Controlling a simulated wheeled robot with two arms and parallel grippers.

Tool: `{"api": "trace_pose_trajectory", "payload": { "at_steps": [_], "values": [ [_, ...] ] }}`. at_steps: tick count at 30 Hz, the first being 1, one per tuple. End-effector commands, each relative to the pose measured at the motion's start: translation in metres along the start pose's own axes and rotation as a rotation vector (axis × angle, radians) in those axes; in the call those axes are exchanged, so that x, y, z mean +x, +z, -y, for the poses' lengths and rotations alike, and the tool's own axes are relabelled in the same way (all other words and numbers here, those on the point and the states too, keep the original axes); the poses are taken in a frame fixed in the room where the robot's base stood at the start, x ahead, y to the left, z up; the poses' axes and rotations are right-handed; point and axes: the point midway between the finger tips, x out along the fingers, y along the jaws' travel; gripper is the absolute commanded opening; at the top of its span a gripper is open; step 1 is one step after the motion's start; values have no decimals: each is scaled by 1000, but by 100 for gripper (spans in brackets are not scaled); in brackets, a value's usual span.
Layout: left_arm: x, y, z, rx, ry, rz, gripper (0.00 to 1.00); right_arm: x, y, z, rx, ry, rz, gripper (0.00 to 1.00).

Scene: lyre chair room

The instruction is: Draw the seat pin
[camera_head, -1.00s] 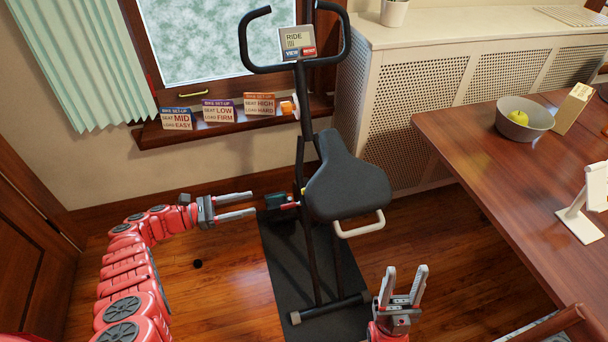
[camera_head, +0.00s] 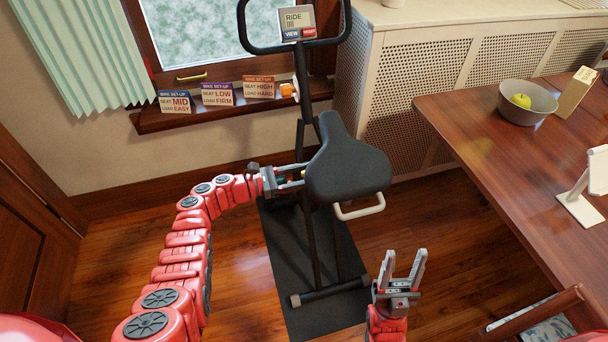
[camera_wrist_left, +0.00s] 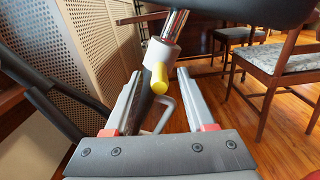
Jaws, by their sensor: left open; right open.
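The seat pin (camera_wrist_left: 159,78) shows in the left wrist view as a yellow knob on a white collar (camera_wrist_left: 163,50) around the shiny seat post (camera_wrist_left: 175,22). My left gripper (camera_wrist_left: 158,74) is open, with one finger on each side of the knob near the tips; I see gaps on both sides. In the head view my left gripper (camera_head: 300,176) reaches in at the left of the black bike seat (camera_head: 345,168), and the pin is mostly hidden there. My right gripper (camera_head: 405,256) is open and empty, pointing up in front of the bike.
Three set-up cards (camera_head: 218,94) stand on the window sill (camera_head: 150,122) behind the bike. A table (camera_head: 490,165) with a grey bowl (camera_head: 540,104) is on the right. A pale loop handle (camera_head: 360,210) sits under the seat. The floor at left is clear.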

Motion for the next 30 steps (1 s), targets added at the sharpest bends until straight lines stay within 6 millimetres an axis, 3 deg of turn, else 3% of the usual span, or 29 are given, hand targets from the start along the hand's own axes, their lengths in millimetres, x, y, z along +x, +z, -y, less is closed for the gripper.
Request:
{"api": "trace_pose_trajectory", "payload": {
  "at_steps": [7, 16, 30],
  "values": [
    [0, 0, 0, 0, 1, -1, 53, 0, 0, 0, 0, 0, 0, 50],
    [0, 0, 0, 0, 1, -1, 0, 0, 0, 0, 0, 0, 0, 50],
    [0, 0, 0, 0, 1, -1, 0, 0, 0, 0, 0, 0, 0, 50]
  ]
}}
